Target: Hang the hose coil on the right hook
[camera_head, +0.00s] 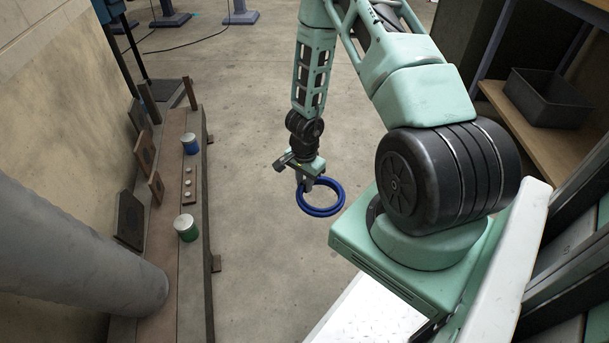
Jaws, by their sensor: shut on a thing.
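The hose coil (321,212) is a blue ring in the middle of the head view. My gripper (307,184) is shut on its upper left part. The coil hangs in the air over the open concrete floor, apart from the bench and the wall. My fingers cover a small part of the ring. I cannot make out a right hook, or any hook for certain, in this view.
A long low bench (208,250) runs along the left wall, with a blue can (190,147), a green can (186,232) and several dark plates. A thick grey pipe (75,245) crosses the lower left. A dark bin (545,98) sits on a right shelf. The floor between is clear.

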